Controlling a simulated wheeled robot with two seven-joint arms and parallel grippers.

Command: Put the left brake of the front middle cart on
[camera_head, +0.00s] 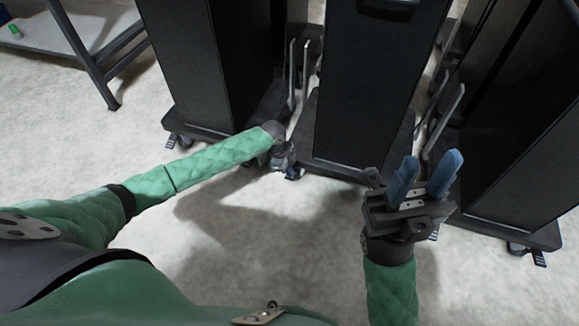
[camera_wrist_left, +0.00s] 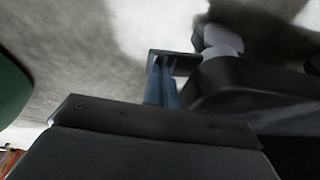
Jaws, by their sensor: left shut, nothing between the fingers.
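The front middle cart (camera_head: 372,100) is a tall black cart on a dark base with casters. My left gripper (camera_head: 292,173) is low at the base's front left corner, its blue fingers shut and empty. In the left wrist view the closed fingers (camera_wrist_left: 161,84) are beside the dark base (camera_wrist_left: 245,88) and a pale caster (camera_wrist_left: 218,40). A small dark flat piece (camera_wrist_left: 185,57) lies at the fingertips; it may be the left brake. Whether they touch is unclear. The left brake is hidden in the head view. My right gripper (camera_head: 422,178) is open and empty, in front of the cart's right side.
Another black cart (camera_head: 210,60) stands to the left, with a caster brake (camera_head: 172,140) at its front corner. A third cart (camera_head: 530,150) stands to the right, with a brake pedal (camera_head: 540,258). A table (camera_head: 75,32) is at the back left. The pale floor in front is clear.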

